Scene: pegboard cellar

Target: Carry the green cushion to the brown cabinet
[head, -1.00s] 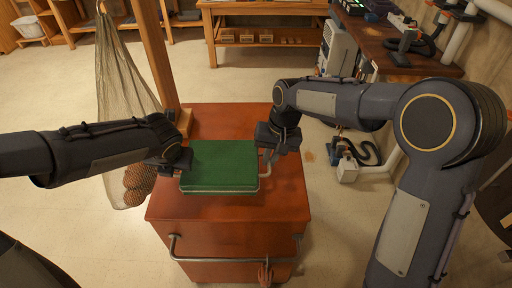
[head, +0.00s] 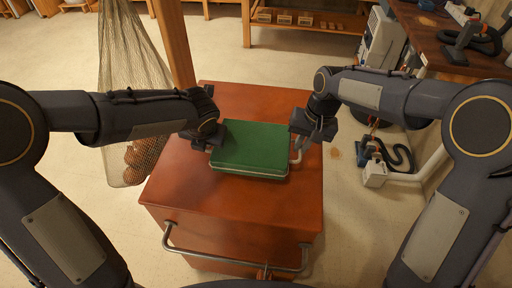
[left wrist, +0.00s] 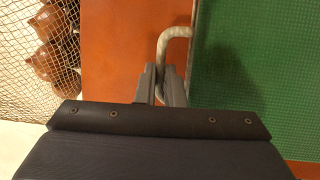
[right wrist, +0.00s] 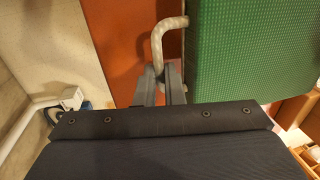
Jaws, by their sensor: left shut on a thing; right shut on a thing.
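The green cushion (head: 254,146) is a flat green slab with a pale lower edge and a grey handle at each end. It is over the top of the brown cabinet (head: 190,190), near its middle; I cannot tell whether it touches the top. My left gripper (head: 211,141) is shut on the left handle (left wrist: 174,36). My right gripper (head: 301,147) is shut on the right handle (right wrist: 163,38). The cushion looks about level. The cabinet top under it is hidden.
A hanging net (head: 125,85) with brown round things is close to the cabinet's left side, by a wooden post (head: 172,45). A grey rail (head: 230,263) runs along the cabinet's front. A hose tool (head: 375,170) lies on the floor at right. A workbench (head: 445,45) stands behind it.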

